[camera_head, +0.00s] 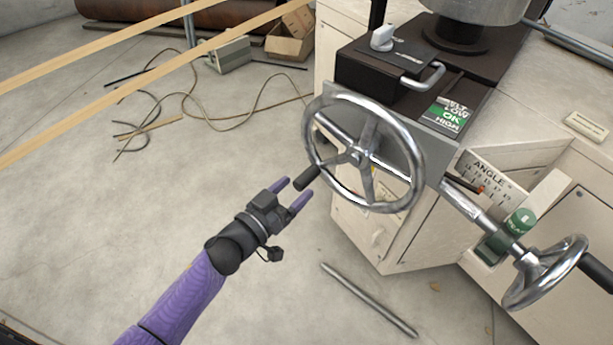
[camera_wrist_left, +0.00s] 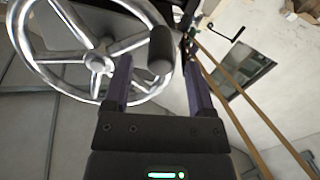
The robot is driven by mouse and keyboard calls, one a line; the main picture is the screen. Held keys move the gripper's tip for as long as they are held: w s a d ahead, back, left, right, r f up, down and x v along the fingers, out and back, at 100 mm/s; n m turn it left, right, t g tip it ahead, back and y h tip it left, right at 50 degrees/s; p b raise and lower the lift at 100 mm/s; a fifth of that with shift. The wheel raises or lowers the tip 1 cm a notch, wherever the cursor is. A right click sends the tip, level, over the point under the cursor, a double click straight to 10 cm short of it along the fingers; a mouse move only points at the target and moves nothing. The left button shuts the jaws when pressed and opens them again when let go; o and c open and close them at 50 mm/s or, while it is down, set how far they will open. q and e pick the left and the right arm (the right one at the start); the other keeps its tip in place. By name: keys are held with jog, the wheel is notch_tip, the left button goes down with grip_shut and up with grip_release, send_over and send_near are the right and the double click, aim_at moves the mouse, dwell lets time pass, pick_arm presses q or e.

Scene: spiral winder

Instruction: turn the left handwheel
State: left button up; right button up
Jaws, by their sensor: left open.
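The left handwheel (camera_head: 419,151) is a shiny metal ring with spokes on the front of the machine. Its dark crank handle (camera_head: 307,177) sticks out towards the lower left. My left gripper (camera_head: 293,189) is open, with its two purple fingers pointing at the crank handle, which sits at or between the fingertips. In the left wrist view the handle (camera_wrist_left: 161,50) shows ahead of the gap between the fingers (camera_wrist_left: 160,80), and the wheel (camera_wrist_left: 70,57) fills the upper left. I cannot tell whether the fingers touch the handle. My right gripper is not in view.
A second, smaller handwheel (camera_head: 574,263) on a shaft stands at the right, near the angle scale (camera_head: 489,172). A metal rod (camera_head: 368,299) lies on the floor below. Cables (camera_head: 222,110) and a cardboard box (camera_head: 289,43) lie at the back. The floor at the left is mostly clear.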

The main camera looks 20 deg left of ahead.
pick_arm(q)
jog(key=shift+b+x, duration=0.4)
jog(key=shift+x, duration=1.45)
grip_shut()
